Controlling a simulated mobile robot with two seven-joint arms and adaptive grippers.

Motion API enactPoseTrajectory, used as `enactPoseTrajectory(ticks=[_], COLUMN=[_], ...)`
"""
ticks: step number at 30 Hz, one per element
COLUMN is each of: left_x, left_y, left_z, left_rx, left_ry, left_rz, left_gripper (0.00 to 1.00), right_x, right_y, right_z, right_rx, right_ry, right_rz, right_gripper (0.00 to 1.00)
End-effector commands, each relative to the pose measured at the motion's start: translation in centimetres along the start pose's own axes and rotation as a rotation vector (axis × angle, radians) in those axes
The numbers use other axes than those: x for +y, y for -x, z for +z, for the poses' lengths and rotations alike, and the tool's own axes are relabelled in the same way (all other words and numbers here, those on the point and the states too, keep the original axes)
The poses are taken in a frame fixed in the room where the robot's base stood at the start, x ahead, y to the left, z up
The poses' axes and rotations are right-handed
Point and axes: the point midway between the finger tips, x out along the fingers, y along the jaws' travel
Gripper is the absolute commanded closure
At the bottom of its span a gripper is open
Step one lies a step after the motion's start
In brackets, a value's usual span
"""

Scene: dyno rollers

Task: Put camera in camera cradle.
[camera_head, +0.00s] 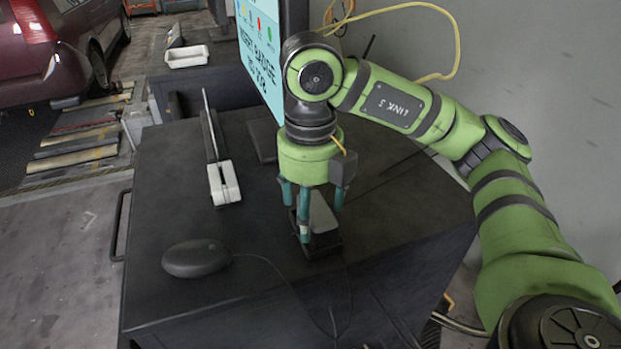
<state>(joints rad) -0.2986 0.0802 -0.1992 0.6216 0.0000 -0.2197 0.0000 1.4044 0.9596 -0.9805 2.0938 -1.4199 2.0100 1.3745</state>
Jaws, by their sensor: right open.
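My right gripper (314,212) points down over the black desk top, its teal fingers spread. Between and behind its fingers is a small device with a light grey face (322,213) on a dark base (325,246). I cannot tell whether this is the camera, the camera cradle or both, and the fingers hide part of it. Whether the fingers touch it is unclear. Left of it, a white slotted holder (224,184) with a thin dark upright piece behind it stands on the desk; I cannot tell if it is the cradle. My left gripper is out of view.
A black mouse (196,258) with a cable lies at the desk's front left. A monitor (262,50) stands behind my right gripper. A white tray (186,56) sits on a surface further back. The desk (160,190) is clear at its left; a grey wall is at right.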

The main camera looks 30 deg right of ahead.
Motion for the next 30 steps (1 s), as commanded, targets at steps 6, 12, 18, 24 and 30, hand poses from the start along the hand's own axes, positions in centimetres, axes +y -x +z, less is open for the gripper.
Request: enactPoseTrajectory(ticks=[6, 12, 18, 24, 30], left_x=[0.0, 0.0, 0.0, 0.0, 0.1], left_y=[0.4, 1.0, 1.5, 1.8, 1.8], left_z=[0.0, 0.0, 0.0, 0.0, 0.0], left_rx=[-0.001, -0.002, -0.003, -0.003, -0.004], left_ry=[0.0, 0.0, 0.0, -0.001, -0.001], left_rz=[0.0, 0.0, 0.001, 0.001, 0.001], left_gripper=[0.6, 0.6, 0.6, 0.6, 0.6], right_x=[0.0, 0.0, 0.0, 0.0, 0.0], right_y=[3.3, 7.0, 10.0, 11.5, 11.8], right_z=[0.1, 0.1, 0.1, 0.0, 0.0], right_rx=[-0.008, -0.007, -0.005, -0.002, 0.0], right_ry=[-0.003, -0.002, -0.003, -0.001, -0.001], right_rz=[0.002, 0.001, 0.001, 0.0, 0.0], right_gripper=[0.21, 0.21, 0.21, 0.21, 0.21])
